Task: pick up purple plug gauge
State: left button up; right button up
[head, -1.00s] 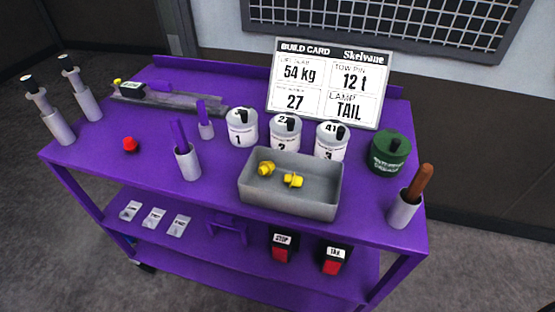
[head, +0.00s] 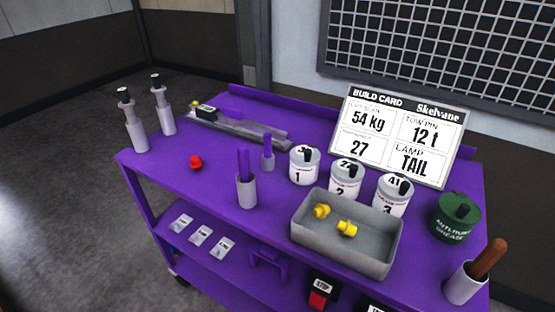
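Two purple upright pieces could be the plug gauge, and I cannot tell which is. The larger is a purple bar (head: 243,162) standing in a light grey cylinder (head: 247,191) near the table's front edge. The smaller is a purple piece (head: 267,144) on a grey cylindrical base (head: 267,163), just behind and to the right. Both stand upright, apart from each other. Neither of my grippers shows in the head view.
A grey tray (head: 330,251) with yellow fittings stands to the right, with numbered white canisters (head: 304,172) behind it. A red piece (head: 196,162) lies to the left. Two grey posts (head: 138,135) stand at the far left. A build card (head: 400,138) stands at the back.

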aim_at(268, 155)
jog(key=u, duration=3.85)
jog(key=z, duration=3.9)
jog(key=i+j+z, duration=0.1)
jog(key=j+z, duration=0.2)
jog(key=z, duration=0.15)
jog(key=i+j+z, duration=0.1)
jog(key=j+z, duration=0.6)
jog(key=z, duration=0.15)
jog(key=j+z, duration=0.45)
jog(key=k+l, duration=0.05)
jog(key=l, duration=0.05)
